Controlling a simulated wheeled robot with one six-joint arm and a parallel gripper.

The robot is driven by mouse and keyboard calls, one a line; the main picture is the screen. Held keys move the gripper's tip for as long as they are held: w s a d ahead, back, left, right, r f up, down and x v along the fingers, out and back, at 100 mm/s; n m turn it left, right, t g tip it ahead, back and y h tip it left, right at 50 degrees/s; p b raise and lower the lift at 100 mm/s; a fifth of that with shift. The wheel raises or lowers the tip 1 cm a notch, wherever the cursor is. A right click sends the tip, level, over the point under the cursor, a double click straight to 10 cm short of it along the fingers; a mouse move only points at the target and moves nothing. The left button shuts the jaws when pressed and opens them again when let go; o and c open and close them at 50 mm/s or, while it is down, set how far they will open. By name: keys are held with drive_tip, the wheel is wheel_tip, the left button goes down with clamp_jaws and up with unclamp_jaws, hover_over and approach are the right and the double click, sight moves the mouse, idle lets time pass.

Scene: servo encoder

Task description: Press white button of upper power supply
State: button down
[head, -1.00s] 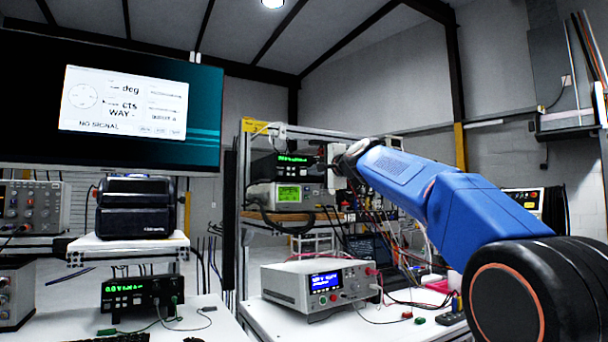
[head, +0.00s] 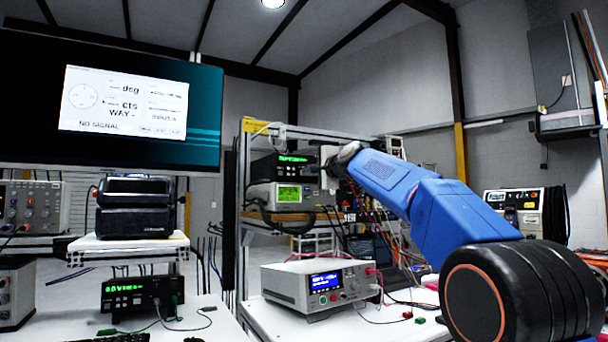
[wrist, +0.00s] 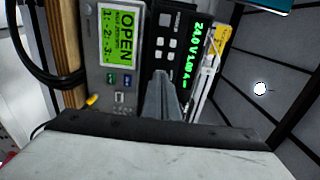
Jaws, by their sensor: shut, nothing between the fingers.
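The upper power supply is a black unit with green digits (head: 284,163) on the shelf in the head view. In the wrist view its black front panel (wrist: 178,30) is turned sideways, with a green readout and several small pale buttons (wrist: 172,43). My gripper (head: 328,172) is beside the right end of that unit in the head view. In the wrist view its fingers (wrist: 160,78) are shut together and empty, with the tips over or close to the panel's lower buttons. I cannot tell whether they touch. The fingers hide part of the panel.
A grey instrument with a lit green screen (head: 288,194) sits directly below the black unit. Black cables (wrist: 45,75) loop close to it. A white bench instrument (head: 318,285) stands on the table below. A yellow-tipped part (wrist: 215,45) runs beside the supply.

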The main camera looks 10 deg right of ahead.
drive_tip(key=shift+w+a, duration=0.1)
drive_tip(key=shift+w, duration=0.15)
idle(0.3)
drive_tip(key=shift+s, duration=0.1)
drive_tip(key=shift+v, duration=0.9)
drive_tip(key=shift+s, duration=0.1)
drive_tip(key=v, duration=0.7)
idle(0.4)
drive_tip(key=shift+s, duration=0.1)
idle(0.3)
